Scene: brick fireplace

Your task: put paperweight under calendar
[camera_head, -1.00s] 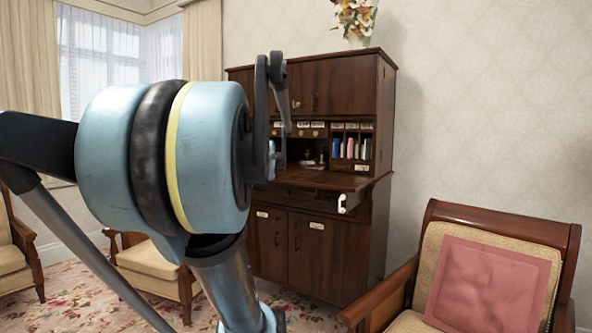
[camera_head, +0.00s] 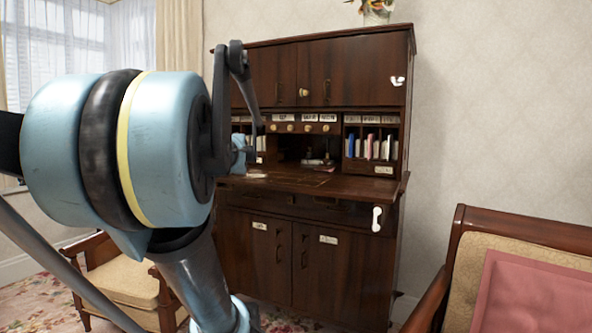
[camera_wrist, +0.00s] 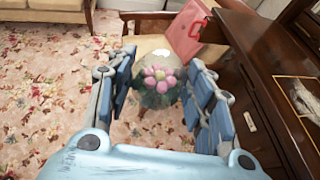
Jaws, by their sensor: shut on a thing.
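In the wrist view my gripper (camera_wrist: 158,90) is shut on the paperweight (camera_wrist: 157,77), a rounded clear-looking piece with pink flowers. The blue finger pads lie on either side of it, and it is held above the floor. In the head view my arm covers the left side, and the paperweight cannot be seen there. I cannot make out a calendar in either view. Several small dark and pale items (camera_head: 318,161) sit in the middle recess of the wooden desk cabinet (camera_head: 340,262), too small to tell apart.
The cabinet's fold-down desktop (camera_head: 345,186) is open and mostly bare; its edge lies right of my gripper in the wrist view. A wooden armchair (camera_head: 515,224) with a pink cushion (camera_head: 530,300) stands at right. Another chair (camera_head: 125,285) is at left. Patterned carpet covers the floor.

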